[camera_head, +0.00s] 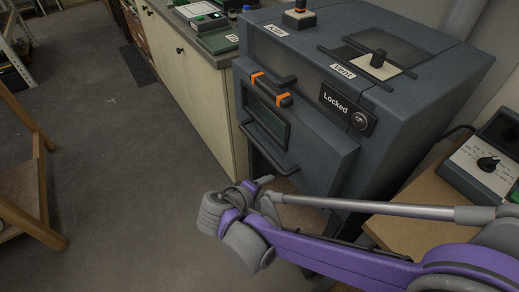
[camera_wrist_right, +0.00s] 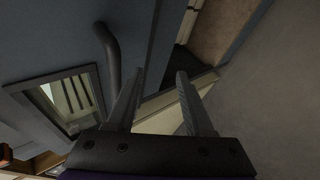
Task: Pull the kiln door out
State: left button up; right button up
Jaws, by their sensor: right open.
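The kiln (camera_head: 420,60) is a dark blue-grey box in the right half of the head view. Its front door (camera_head: 310,145) has a small window (camera_head: 265,115) and a dark bar handle (camera_head: 262,158) low on it. My right gripper (camera_head: 264,181) is just below this handle, partly hidden by its own wrist. In the right wrist view my right gripper (camera_wrist_right: 158,90) is open with nothing between its fingers. A dark curved handle (camera_wrist_right: 110,55) shows beside the left finger, outside the gap; I cannot tell if they touch. My left gripper is not in view.
A "Locked" panel (camera_head: 347,107) with a round knob sits on the kiln front, near an orange-marked latch (camera_head: 270,90). A cream cabinet (camera_head: 195,90) stands left of the kiln. Grey floor (camera_head: 120,180) lies open at left.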

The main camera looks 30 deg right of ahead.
aim_at(261, 146)
jog(key=w+a+r+t+h, duration=0.2)
jog(key=w+a+r+h, duration=0.2)
jog(key=w+r+h, duration=0.15)
jog(key=shift+y, duration=0.25)
jog(key=x, duration=1.1)
jog(key=shift+w+a+f, duration=0.25)
jog(key=shift+w, duration=0.05)
grip_shut()
dwell(0.5)
